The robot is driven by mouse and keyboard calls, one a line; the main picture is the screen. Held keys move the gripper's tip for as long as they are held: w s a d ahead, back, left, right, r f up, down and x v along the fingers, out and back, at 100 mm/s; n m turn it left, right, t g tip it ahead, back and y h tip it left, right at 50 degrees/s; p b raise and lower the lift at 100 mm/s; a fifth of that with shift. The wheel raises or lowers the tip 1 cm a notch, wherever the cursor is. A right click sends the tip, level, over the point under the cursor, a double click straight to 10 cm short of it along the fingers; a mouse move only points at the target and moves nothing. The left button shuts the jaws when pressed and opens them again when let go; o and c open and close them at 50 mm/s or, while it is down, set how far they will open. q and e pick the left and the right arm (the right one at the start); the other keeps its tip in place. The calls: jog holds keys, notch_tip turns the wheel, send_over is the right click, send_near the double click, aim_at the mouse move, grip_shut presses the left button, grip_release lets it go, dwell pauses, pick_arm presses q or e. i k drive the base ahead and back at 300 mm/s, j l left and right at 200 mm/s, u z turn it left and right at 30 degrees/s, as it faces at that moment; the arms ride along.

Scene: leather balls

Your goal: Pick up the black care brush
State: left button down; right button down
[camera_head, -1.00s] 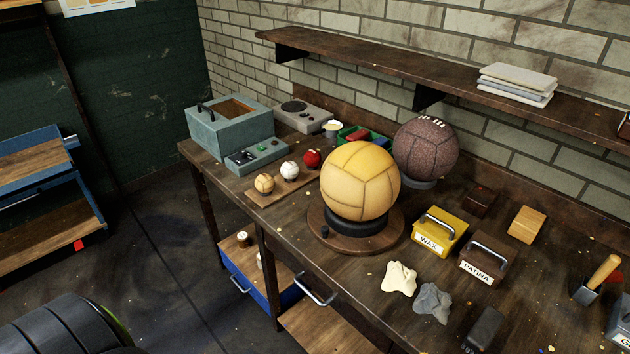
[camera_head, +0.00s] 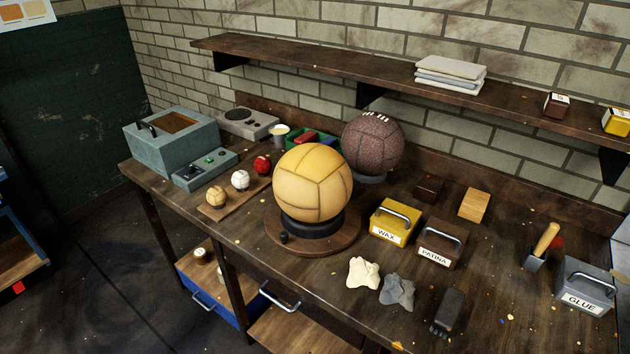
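The black care brush (camera_head: 448,312) is a dark block lying on the workbench (camera_head: 330,308) near its front edge, at the lower right of the head view. It lies right of the grey cloth (camera_head: 397,291) and below the patina box. Nothing touches it that I can see. Neither of my grippers is in view.
A yellow wax box (camera_head: 394,221), a brown patina box (camera_head: 439,243) and a grey glue box (camera_head: 584,288) stand nearby. A tan ball (camera_head: 313,183) sits on a round stand. A shelf (camera_head: 330,75) overhangs the back.

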aim_at(444, 320)
jog(key=z, duration=1)
